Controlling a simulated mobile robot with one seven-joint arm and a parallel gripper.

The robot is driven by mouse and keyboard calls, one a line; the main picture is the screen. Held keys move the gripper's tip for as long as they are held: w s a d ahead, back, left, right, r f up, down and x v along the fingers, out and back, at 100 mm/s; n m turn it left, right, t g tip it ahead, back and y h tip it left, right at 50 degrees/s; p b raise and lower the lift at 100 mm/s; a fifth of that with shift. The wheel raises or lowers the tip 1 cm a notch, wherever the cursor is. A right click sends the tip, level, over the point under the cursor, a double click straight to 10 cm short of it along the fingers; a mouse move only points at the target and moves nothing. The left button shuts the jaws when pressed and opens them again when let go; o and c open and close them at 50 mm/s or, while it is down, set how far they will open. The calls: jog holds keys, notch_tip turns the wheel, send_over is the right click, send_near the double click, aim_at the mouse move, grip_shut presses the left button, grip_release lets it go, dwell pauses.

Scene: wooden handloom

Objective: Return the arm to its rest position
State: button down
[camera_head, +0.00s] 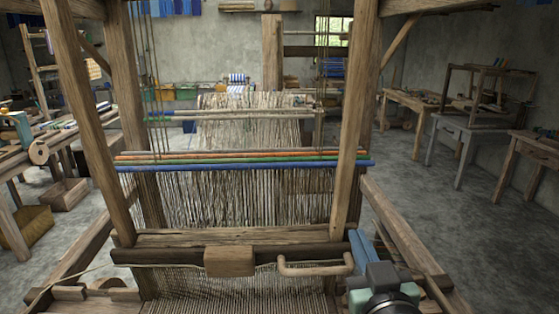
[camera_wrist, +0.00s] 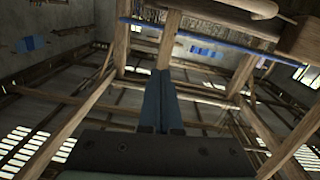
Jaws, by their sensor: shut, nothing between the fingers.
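My gripper (camera_head: 358,240) shows at the lower right of the head view, its blue fingers pointing up beside the right end of the loom's front beam. In the wrist view my gripper (camera_wrist: 161,74) has its two blue fingers side by side and shut, with nothing between them. The wooden loom (camera_head: 190,238) fills the middle of the head view. A curved wooden handle (camera_head: 315,268) on its front beam lies just left of my gripper. I cannot tell whether the fingers touch the beam.
Loom posts (camera_head: 352,130) stand close behind my gripper, and a slanting side rail (camera_head: 405,230) runs to its right. Coloured rods (camera_head: 240,160) cross the warp. Tables (camera_head: 460,135) stand along the right wall. The floor (camera_head: 480,240) beyond the right rail is clear.

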jog(key=s+a+r+t, duration=0.2)
jog(key=a+r, duration=0.2)
jog(key=r, duration=0.6)
jog(key=s+a+r+t, duration=0.2)
jog(key=a+r+t, duration=0.15)
jog(key=r, duration=0.55)
jog(key=s+a+r+m+t, duration=0.1)
jog(key=s+a+r+t, duration=0.3)
jog(key=s+r, duration=0.7)
notch_tip(320, 180, up, 2)
jog(key=shift+a, duration=1)
jog(key=shift+w, duration=0.1)
jog(key=shift+f, duration=0.1)
